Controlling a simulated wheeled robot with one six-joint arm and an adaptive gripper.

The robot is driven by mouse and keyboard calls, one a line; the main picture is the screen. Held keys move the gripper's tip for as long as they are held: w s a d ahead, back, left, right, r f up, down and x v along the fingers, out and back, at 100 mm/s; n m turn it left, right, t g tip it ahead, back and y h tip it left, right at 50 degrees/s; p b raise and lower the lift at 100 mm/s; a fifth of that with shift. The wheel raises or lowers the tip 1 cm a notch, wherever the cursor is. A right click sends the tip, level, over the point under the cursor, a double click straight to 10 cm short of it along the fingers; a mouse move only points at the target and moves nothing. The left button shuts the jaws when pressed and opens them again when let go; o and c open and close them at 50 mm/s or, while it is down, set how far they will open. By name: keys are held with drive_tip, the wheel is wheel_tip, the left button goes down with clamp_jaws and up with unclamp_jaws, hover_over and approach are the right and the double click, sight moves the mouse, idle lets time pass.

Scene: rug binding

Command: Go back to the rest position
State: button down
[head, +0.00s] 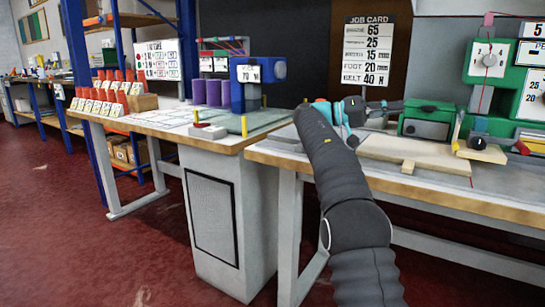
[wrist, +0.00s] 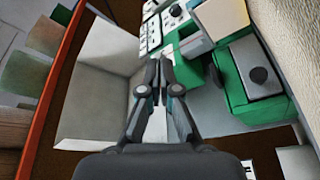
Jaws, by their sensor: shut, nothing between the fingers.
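My gripper (wrist: 157,75) is shut and empty in the wrist view, its two dark fingers meeting at the tips. In the head view my gripper (head: 388,107) is small and partly side-on, held above the back of the right-hand workbench (head: 455,198). My arm reaches up and forward across the front edge of that bench. The gripper is left of and above a green machine part (head: 427,119) with a grey front. The green part (wrist: 262,83) with a black knob also shows right of the fingers in the wrist view.
A job card board (head: 368,50) hangs behind the gripper. A large green machine (head: 505,80) stands at the right. A blue machine (head: 250,82) and purple cylinders (head: 212,92) stand on the left bench (head: 180,122). The red floor (head: 110,250) at left is clear.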

drive_tip(key=s+f+n+t+y+p, duration=0.25)
drive_tip(key=s+n+t+y, duration=0.2)
drive_tip(key=s, duration=0.45)
drive_tip(key=s+f+n+t+y+p, duration=0.25)
drive_tip(key=s+n+y, duration=0.25)
drive_tip(key=s, duration=0.4)
drive_tip(key=s+a+f+t+y+p, duration=0.1)
drive_tip(key=s+a+f+y, duration=0.4)
drive_tip(key=s, duration=0.6)
drive_tip(key=s+a+f+t+y+p, duration=0.1)
drive_tip(key=s+a+f+t+y, duration=0.1)
drive_tip(key=s+a+f+y, duration=0.3)
drive_tip(key=s+a+f, duration=0.4)
drive_tip(key=s+f, duration=0.1)
drive_tip(key=f, duration=0.2)
drive_tip(key=shift+s+a+f+p, duration=0.25)
drive_tip(key=shift+s+a+p, duration=0.05)
drive_tip(key=shift+s, duration=0.1)
drive_tip(key=shift+n, duration=0.25)
